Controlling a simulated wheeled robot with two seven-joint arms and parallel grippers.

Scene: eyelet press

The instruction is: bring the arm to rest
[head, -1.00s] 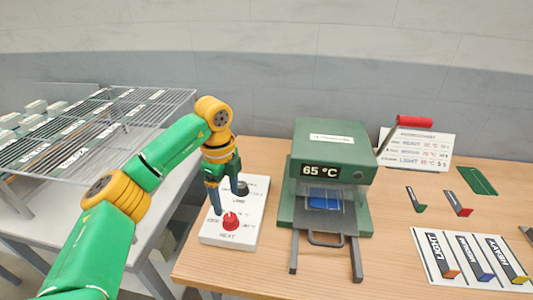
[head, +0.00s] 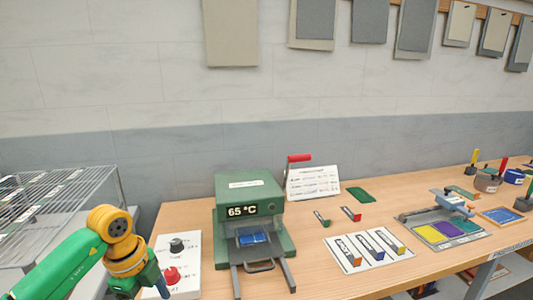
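My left arm comes in from the lower left of the head view. Its gripper (head: 150,289) hangs down at the bottom edge, over the near left part of the white control panel (head: 188,248). Its fingers are mostly hidden or cut off, so its opening cannot be read. The panel has a black knob (head: 177,245) and a red knob (head: 171,275); the gripper is just left of the red one. The green press (head: 250,197) stands to the right, reading 65 °C, with a blue piece (head: 252,239) inside. My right gripper is not in view.
A wire rack (head: 60,195) stands on the far left. On the wooden table are a sign card (head: 313,182), a white mat (head: 342,262) with coloured strips, and a tray (head: 411,228) with coloured pads. The press's rails jut toward the front edge.

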